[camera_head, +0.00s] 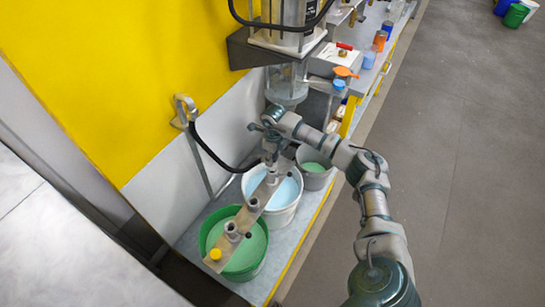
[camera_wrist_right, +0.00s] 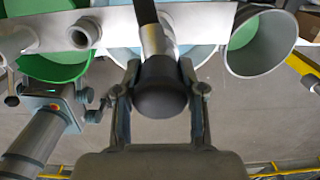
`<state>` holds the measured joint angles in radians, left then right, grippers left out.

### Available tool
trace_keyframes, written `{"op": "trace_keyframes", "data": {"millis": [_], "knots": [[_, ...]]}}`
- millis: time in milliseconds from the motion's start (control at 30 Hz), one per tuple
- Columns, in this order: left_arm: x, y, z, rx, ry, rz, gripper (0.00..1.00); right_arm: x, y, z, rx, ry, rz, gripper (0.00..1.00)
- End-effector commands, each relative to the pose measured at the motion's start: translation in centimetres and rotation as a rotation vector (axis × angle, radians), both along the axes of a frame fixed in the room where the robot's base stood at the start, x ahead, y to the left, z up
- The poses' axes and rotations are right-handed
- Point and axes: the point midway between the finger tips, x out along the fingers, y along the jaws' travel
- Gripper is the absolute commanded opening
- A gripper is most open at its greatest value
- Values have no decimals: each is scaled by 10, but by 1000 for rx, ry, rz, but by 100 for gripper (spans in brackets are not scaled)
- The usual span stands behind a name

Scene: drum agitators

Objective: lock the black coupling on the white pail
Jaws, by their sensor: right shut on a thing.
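The white pail (camera_head: 284,217) holds light blue liquid and stands between the other two pails. A metal bar (camera_head: 254,205) with several fittings crosses above the pails. My right gripper (camera_head: 270,150) is over the white pail, at the upright fitting on the bar. In the wrist view my right gripper (camera_wrist_right: 160,85) is shut on the black coupling (camera_wrist_right: 160,92), one finger on each side. A pale tube runs from the coupling towards the bar. The coupling is mostly hidden in the head view. Part of what looks like my left gripper (camera_wrist_right: 92,105) shows in the wrist view, its opening unclear.
The green pail (camera_head: 258,265) is nearer and the grey pail (camera_head: 313,182) farther. A black hose (camera_head: 212,152) runs from a wall hook to the fitting. A clear vessel (camera_head: 287,85) hangs above the gripper.

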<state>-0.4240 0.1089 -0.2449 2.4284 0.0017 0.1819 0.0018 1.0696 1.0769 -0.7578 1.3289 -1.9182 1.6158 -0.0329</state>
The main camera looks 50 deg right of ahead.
Motion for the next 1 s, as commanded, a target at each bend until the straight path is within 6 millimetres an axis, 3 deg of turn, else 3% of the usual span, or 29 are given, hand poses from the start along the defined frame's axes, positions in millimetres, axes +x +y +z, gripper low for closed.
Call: {"op": "trace_keyframes", "data": {"millis": [633,1000], "knots": [[0,0,-13,0,13,0,40,0,0,-22,0,0,0,0],[0,0,-13,0,13,0,40,1,0,-22,0,-2,0,0]]}}
